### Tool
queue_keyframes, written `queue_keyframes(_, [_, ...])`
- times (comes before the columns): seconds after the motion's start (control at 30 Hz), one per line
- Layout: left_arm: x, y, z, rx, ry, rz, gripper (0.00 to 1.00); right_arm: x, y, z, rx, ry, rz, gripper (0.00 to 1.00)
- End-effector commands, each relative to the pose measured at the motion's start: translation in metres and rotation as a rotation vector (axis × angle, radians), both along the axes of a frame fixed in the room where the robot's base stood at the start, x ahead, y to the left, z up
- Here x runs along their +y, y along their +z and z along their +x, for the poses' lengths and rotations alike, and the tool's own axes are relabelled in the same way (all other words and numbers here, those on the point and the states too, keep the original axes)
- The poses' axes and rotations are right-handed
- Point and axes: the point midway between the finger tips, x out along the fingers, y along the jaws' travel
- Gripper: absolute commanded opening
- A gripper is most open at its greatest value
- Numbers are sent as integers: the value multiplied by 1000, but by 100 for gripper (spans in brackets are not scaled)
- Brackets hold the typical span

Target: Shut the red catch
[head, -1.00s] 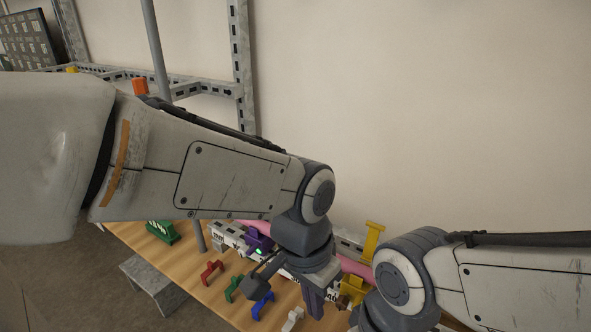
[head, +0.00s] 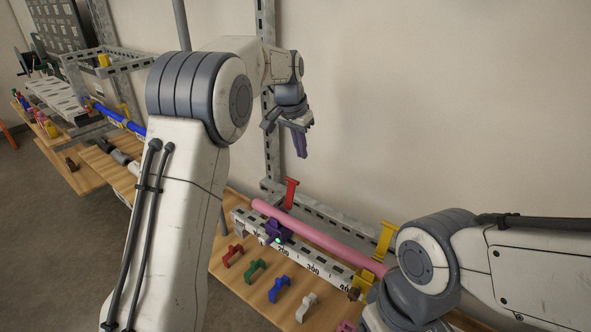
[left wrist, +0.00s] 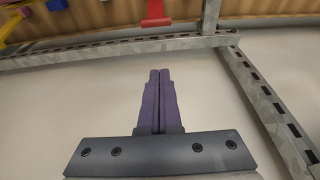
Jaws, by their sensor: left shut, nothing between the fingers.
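The red catch (head: 291,190) stands upright at the back of the rail, behind the left part of the pink pipe (head: 320,240). It also shows at the top of the left wrist view (left wrist: 155,12). My left gripper (head: 301,150) is above the catch and a little to its right in the head view, apart from it. Its purple fingers are together and empty in the left wrist view (left wrist: 157,95). My right arm comes in at the lower right; its fingers are out of sight.
A yellow catch (head: 385,239) stands raised further right, near my right arm. A purple clamp (head: 277,232) sits by the pipe on the marked rail. Several coloured clips lie on the wooden board in front. A metal upright (head: 268,110) stands behind my left gripper.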

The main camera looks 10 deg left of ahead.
Motion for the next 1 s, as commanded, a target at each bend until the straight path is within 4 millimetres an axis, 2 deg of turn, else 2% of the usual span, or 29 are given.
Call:
queue_keyframes(0.27, [-7,-59,14,6,-1,0,0,0,14,0,0,0,0,75])
queue_keyframes(0.6, [7,-57,-18,0,0,0,0,0,23,0,0,-1,0,75])
queue_keyframes(1.0, [8,-57,-22,0,0,0,0,0,23,0,0,-1,0,75])
